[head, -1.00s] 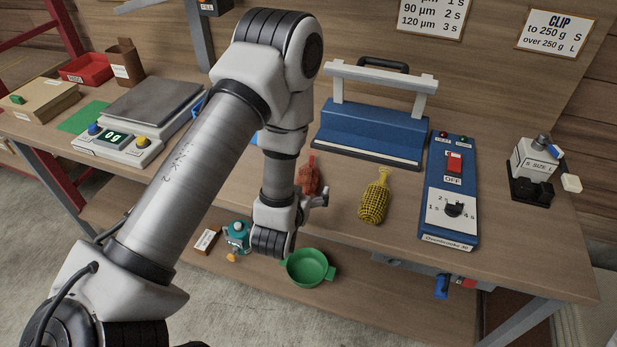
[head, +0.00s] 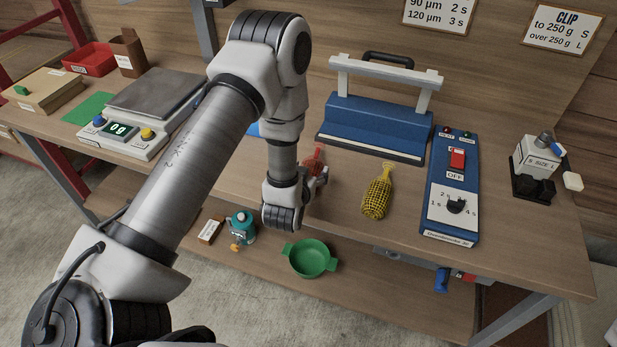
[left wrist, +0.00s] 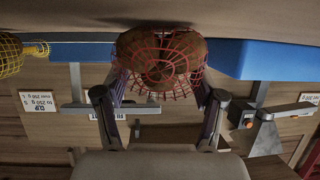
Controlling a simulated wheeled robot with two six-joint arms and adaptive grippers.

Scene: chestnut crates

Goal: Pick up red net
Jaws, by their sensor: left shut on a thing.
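The red net (head: 315,158) lies on the workbench behind my left gripper (head: 318,177), and the arm hides part of it in the head view. In the left wrist view the red net (left wrist: 160,62) is full of brown chestnuts and sits between the two fingers of my left gripper (left wrist: 160,85). The fingers are shut on its sides. The net appears at or very close to the bench surface; I cannot tell if it is clear of it. My right gripper is not in view.
A yellow net (head: 377,192) lies to the right, with the blue sealer (head: 372,128) behind it. A control box (head: 455,190) stands further right, a scale (head: 140,120) at left. A green bowl (head: 309,258) and a teal device (head: 241,226) are on the lower shelf.

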